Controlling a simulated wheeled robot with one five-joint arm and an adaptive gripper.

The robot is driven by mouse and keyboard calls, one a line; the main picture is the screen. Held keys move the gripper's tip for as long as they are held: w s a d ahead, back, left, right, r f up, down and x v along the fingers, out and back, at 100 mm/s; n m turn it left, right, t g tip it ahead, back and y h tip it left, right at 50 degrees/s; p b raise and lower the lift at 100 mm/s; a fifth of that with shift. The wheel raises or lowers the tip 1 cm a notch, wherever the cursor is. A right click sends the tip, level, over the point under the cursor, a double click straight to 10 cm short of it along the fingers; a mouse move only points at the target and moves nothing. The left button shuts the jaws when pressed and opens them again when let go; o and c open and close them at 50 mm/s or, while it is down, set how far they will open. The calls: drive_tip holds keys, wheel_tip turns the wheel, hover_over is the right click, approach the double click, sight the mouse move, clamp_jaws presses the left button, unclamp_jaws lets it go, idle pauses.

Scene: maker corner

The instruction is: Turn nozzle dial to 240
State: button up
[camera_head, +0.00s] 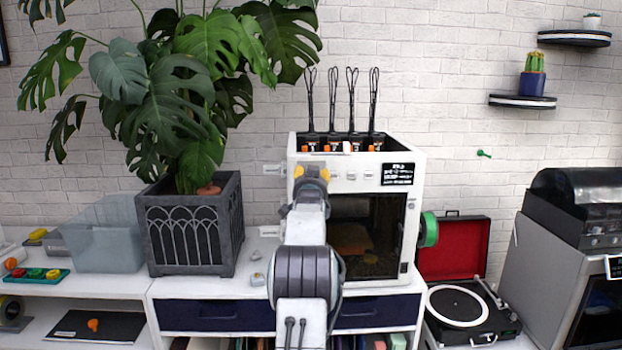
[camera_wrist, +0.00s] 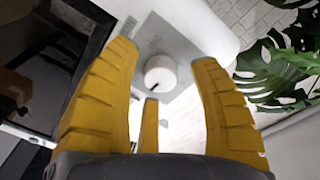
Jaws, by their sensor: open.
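The white 3D printer (camera_head: 402,165) stands on the shelf unit, with a display at its upper right front. In the wrist view, a round white dial (camera_wrist: 161,72) sits on a grey plate (camera_wrist: 182,47) on the white front. My gripper (camera_head: 312,174) is at the printer's upper left front and hides the dial in the head view. Its yellow fingers are open and spread on either side of the dial, with a gap on both sides. I cannot tell how far the tips are from the panel.
A potted monstera (camera_head: 187,225) stands left of the printer, its leaves near the gripper in the wrist view. A green spool (camera_head: 429,229) sticks out of the printer's right side. A record player (camera_head: 458,305) is at right. A dark door window (camera_wrist: 47,70) borders the dial panel.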

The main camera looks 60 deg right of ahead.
clamp_jaws()
idle(0.5)
drive_tip(key=shift+w+a+r+m+b, duration=0.1)
drive_tip(key=shift+m+b, duration=1.05)
drive_tip(key=shift+m, duration=2.55)
